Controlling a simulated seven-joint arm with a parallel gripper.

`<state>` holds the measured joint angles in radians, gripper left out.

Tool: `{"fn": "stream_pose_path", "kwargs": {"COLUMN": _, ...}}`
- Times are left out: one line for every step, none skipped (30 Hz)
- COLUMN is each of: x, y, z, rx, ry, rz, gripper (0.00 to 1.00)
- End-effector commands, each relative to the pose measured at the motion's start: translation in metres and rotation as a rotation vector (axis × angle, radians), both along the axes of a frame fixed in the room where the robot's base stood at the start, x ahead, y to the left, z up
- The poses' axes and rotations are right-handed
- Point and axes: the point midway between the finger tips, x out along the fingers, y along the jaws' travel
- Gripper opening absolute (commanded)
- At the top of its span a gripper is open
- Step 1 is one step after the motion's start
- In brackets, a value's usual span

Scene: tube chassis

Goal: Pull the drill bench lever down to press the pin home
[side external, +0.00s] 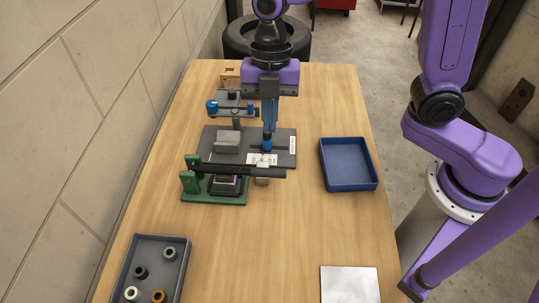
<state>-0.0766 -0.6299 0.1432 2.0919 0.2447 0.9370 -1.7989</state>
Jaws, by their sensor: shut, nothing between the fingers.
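My gripper (267,146) points straight down in the side external view, its blue fingers shut and empty. The fingertips are low over the right part of a dark grey base plate (281,135). A post with a crossbar and blue knobs (235,109) stands at the back left of this plate, left of my gripper. In front, a green stand (190,181) carries a long black bar (215,168) lying roughly level. The bar's right end is just in front of my fingertips; I cannot tell whether they touch. Which part is the drill bench lever is unclear. No pin can be made out.
A grey block (228,142) sits on the dark plate. A blue tray (348,164) is at the right. A grey tray (159,268) with several rings is front left. A silver plate (350,285) lies front right. The table's front middle is clear. A wall runs along the left.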

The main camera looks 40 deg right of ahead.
Motion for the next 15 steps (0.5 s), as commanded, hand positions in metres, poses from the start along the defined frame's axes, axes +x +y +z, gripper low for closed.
{"fn": "stream_pose_path", "kwargs": {"x": -0.003, "y": 0.001, "z": -0.011, "rx": -0.005, "ry": 0.005, "rz": 0.001, "gripper": 0.00}}
{"fn": "stream_pose_path", "kwargs": {"x": -0.003, "y": 0.002, "z": -0.016, "rx": -0.005, "ry": 0.005, "rz": 0.001, "gripper": 0.00}}
{"fn": "stream_pose_path", "kwargs": {"x": -0.005, "y": 0.003, "z": -0.024, "rx": -0.005, "ry": 0.006, "rz": 0.001, "gripper": 0.00}}
{"fn": "stream_pose_path", "kwargs": {"x": -0.005, "y": 0.004, "z": -0.029, "rx": -0.004, "ry": 0.004, "rz": 0.000, "gripper": 0.00}}
{"fn": "stream_pose_path", "kwargs": {"x": -0.006, "y": 0.004, "z": -0.035, "rx": -0.005, "ry": 0.005, "rz": 0.000, "gripper": 0.00}}
{"fn": "stream_pose_path", "kwargs": {"x": -0.007, "y": 0.005, "z": -0.042, "rx": -0.006, "ry": 0.006, "rz": 0.002, "gripper": 0.00}}
{"fn": "stream_pose_path", "kwargs": {"x": -0.008, "y": 0.006, "z": -0.048, "rx": -0.005, "ry": 0.005, "rz": 0.001, "gripper": 0.00}}
{"fn": "stream_pose_path", "kwargs": {"x": -0.009, "y": 0.007, "z": -0.053, "rx": -0.005, "ry": 0.005, "rz": 0.001, "gripper": 0.00}}
{"fn": "stream_pose_path", "kwargs": {"x": -0.010, "y": 0.007, "z": -0.059, "rx": -0.005, "ry": 0.005, "rz": -0.001, "gripper": 0.00}}
{"fn": "stream_pose_path", "kwargs": {"x": -0.010, "y": 0.008, "z": -0.064, "rx": -0.005, "ry": 0.005, "rz": -0.001, "gripper": 0.00}}
{"fn": "stream_pose_path", "kwargs": {"x": -0.011, "y": 0.009, "z": -0.068, "rx": -0.004, "ry": 0.004, "rz": 0.000, "gripper": 0.00}}
{"fn": "stream_pose_path", "kwargs": {"x": -0.011, "y": 0.010, "z": -0.074, "rx": -0.004, "ry": 0.004, "rz": 0.001, "gripper": 0.00}}
{"fn": "stream_pose_path", "kwargs": {"x": -0.012, "y": 0.010, "z": -0.077, "rx": -0.004, "ry": 0.002, "rz": 0.000, "gripper": 0.00}}
{"fn": "stream_pose_path", "kwargs": {"x": -0.012, "y": 0.011, "z": -0.080, "rx": -0.003, "ry": 0.003, "rz": 0.000, "gripper": 0.00}}
{"fn": "stream_pose_path", "kwargs": {"x": -0.013, "y": 0.011, "z": -0.084, "rx": -0.003, "ry": 0.003, "rz": 0.000, "gripper": 0.00}}
